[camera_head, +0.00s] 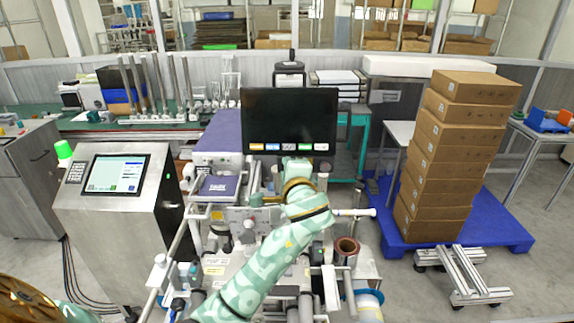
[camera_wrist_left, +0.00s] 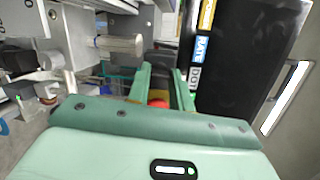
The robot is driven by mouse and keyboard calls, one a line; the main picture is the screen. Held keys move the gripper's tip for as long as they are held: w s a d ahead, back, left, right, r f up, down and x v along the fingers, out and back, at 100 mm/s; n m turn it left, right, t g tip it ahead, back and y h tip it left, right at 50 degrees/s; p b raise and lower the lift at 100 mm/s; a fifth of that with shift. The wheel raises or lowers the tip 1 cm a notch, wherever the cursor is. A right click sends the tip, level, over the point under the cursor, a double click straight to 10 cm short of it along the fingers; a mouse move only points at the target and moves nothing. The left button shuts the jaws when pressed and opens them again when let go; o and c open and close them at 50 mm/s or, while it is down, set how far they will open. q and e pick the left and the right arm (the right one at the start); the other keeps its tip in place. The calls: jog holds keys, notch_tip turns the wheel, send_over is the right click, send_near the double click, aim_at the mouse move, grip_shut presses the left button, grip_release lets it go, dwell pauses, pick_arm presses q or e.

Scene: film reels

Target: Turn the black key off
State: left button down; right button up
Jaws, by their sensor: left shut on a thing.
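My left gripper (camera_head: 297,165) reaches up from the bottom of the head view to just below the black monitor (camera_head: 289,115) on the central machine. In the left wrist view, the green fingers (camera_wrist_left: 161,78) are close together around a small dark piece (camera_wrist_left: 161,62), which appears to be the black key. The fingers and wrist hide most of it, so its turn angle cannot be read. A red round part (camera_wrist_left: 158,103) shows low between the fingers. The monitor stands close at the right there. My right gripper is not in view.
A steel console (camera_head: 118,215) with a lit touchscreen stands at the left. Metal rods and rollers crowd the machine around my arm. A tall stack of cardboard boxes (camera_head: 448,160) stands on a blue pallet (camera_head: 505,235) at the right.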

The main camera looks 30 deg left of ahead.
pick_arm(q)
jog(key=shift+n+p, duration=0.35)
jog(key=shift+n, duration=0.45)
jog(key=c, duration=1.5)
grip_release()
